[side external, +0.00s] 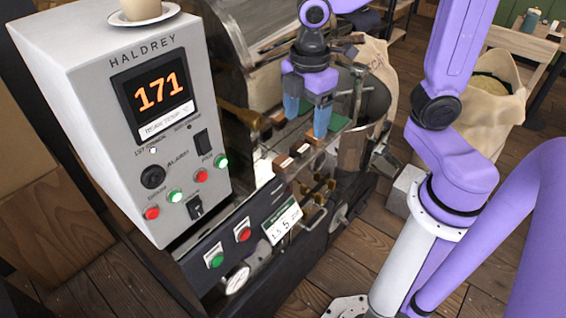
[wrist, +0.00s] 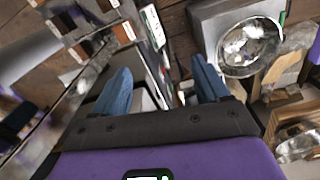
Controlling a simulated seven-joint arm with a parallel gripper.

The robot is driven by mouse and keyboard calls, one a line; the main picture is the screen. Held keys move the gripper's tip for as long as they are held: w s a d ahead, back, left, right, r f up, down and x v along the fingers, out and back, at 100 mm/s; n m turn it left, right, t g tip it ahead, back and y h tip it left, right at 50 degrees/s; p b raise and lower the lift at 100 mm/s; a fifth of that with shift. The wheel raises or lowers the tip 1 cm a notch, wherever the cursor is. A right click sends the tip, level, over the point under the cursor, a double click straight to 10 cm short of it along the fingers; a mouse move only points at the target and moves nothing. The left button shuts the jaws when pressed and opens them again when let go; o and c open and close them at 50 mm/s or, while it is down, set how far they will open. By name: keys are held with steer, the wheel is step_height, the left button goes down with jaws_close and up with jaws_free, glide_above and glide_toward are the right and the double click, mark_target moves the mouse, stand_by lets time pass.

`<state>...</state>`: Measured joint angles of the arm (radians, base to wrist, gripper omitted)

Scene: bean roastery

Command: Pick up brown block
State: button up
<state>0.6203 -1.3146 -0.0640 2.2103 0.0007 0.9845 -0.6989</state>
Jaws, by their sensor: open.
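Several small brown blocks with pale end faces sit in a row on the roaster's front ledge. One brown block (side external: 283,161) is nearest the control box in the side view, with another brown block (side external: 300,149) to its right. In the wrist view, brown blocks show at the upper left, one being a brown block (wrist: 122,33). I cannot tell which one the task means. My gripper (side external: 306,126) has two blue fingers, apart and empty, just above and behind the row. In the wrist view, my gripper (wrist: 160,66) has no block between its fingers; the blocks lie left of them.
A grey control box (side external: 205,60) reading 171 stands left, with a cup (side external: 141,9) on top. A small panel sign (side external: 282,221) and metal handles crowd the roaster front. An open sack (side external: 484,100) stands at the right on the wooden floor.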

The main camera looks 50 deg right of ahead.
steer(key=n, duration=0.2)
glide_above(281, 162)
steer(key=f, duration=1.1)
steer(key=shift+w+f, duration=0.25)
steer(key=shift+f, duration=0.15)
steer(key=shift+s+f, duration=0.15)
steer(key=shift+f, duration=1.2)
steer(key=shift+s+f, duration=0.15)
steer(key=shift+f, duration=1.15)
steer(key=c, duration=1.2)
